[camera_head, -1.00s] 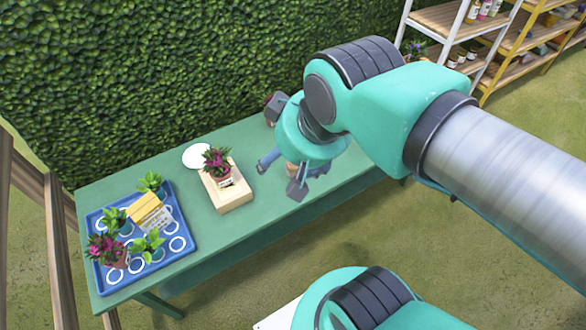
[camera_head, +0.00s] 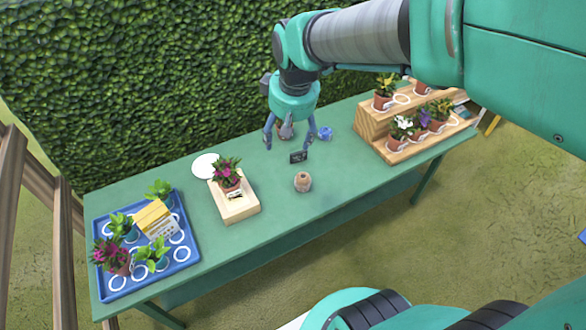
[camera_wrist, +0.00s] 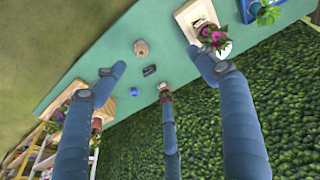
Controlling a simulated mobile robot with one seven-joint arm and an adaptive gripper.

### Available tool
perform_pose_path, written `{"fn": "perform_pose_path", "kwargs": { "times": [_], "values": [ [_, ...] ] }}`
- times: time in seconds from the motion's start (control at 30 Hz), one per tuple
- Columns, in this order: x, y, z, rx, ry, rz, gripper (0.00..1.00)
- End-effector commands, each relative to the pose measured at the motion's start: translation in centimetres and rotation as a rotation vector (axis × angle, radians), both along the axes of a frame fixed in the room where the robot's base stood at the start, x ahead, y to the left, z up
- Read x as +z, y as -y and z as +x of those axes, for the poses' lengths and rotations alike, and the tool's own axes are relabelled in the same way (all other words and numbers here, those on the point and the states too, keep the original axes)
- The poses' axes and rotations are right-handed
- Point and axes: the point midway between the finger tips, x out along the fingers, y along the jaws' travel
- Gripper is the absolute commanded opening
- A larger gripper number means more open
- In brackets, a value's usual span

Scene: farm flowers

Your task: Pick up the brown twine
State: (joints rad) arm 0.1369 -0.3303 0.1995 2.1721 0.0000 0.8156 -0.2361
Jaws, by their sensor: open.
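The brown twine (camera_head: 303,181) is a small tan roll standing on the green table (camera_head: 345,172) near its front edge. It also shows in the wrist view (camera_wrist: 141,48), on bare table top, with nothing touching it. My gripper (camera_head: 290,138) hangs above the table, behind the twine in the head view, with its fingers pointing down. In the wrist view (camera_wrist: 158,76) its three fingers are spread wide with nothing between the tips. The twine lies apart from the fingers.
A small black sign (camera_head: 298,157) stands just behind the twine, and a blue roll (camera_head: 325,133) lies farther back. A wooden stand (camera_head: 235,205) with a potted flower is at left, beyond it a blue tray (camera_head: 185,262) of plants. A stepped wooden shelf (camera_head: 372,124) with pots stands right.

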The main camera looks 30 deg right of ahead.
Motion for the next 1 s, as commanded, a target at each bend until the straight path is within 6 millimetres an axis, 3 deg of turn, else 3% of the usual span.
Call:
{"fn": "perform_pose_path", "kwargs": {
  "times": [0.2,0.5,0.8,1.0],
  "values": [
    [-5.0,2.8,4.5,0.025,-0.068,-0.006,0.72],
    [-13.0,7.0,9.7,0.062,-0.152,-0.006,0.72],
    [-22.6,11.3,13.1,0.103,-0.234,0.006,0.72],
    [-27.7,13.3,14.1,0.125,-0.27,0.015,0.72]
  ]
}}
